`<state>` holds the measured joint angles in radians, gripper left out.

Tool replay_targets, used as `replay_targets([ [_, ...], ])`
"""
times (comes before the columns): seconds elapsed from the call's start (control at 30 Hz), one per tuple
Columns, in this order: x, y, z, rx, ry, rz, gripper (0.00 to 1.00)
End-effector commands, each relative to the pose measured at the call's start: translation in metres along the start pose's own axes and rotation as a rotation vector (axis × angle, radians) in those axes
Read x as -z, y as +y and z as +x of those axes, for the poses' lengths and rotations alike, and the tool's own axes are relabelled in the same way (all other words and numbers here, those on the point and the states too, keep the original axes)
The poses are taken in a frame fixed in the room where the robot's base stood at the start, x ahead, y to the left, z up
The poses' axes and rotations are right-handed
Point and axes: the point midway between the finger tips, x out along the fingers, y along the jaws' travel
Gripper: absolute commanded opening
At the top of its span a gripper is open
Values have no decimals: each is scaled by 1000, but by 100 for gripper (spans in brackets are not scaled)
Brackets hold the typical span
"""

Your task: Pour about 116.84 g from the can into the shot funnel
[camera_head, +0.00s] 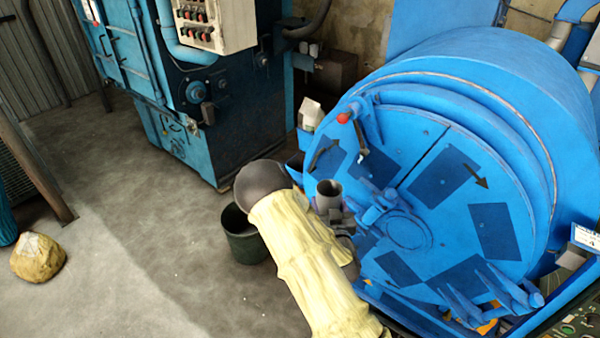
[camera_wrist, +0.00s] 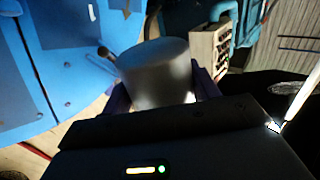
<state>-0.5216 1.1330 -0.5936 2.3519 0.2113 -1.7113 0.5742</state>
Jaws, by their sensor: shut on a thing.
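A plain grey metal can (camera_head: 328,188) is held in front of the blue drum machine, beside its round door. In the head view it looks about upright, with its dark open mouth upward; its contents cannot be made out. My gripper (camera_head: 338,213) is shut on the can, and its fingers are partly hidden by my yellow-sleeved arm. In the wrist view the can (camera_wrist: 157,75) sits between the purple fingers of my gripper (camera_wrist: 160,92). I cannot pick out the shot funnel for certain; a small blue hopper-like part (camera_head: 295,168) shows left of the can, partly hidden.
The blue drum machine (camera_head: 440,165) fills the right, with a red-knobbed lever (camera_head: 343,118) above the can. A dark bucket (camera_head: 240,245) stands on the floor behind my arm. A white carton (camera_head: 311,115) stands behind. A sack (camera_head: 38,257) lies left; the floor between is clear.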

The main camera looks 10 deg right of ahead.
Motion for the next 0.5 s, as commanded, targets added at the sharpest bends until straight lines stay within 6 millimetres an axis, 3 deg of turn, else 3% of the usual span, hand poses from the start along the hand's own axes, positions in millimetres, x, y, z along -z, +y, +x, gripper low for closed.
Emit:
replay_targets([
  [0.17,-6,-1,-1,-1,-3,0,31],
  [0.27,-20,-2,-3,-4,-10,1,31],
  [0.5,-72,-4,-16,-15,-23,3,31],
])
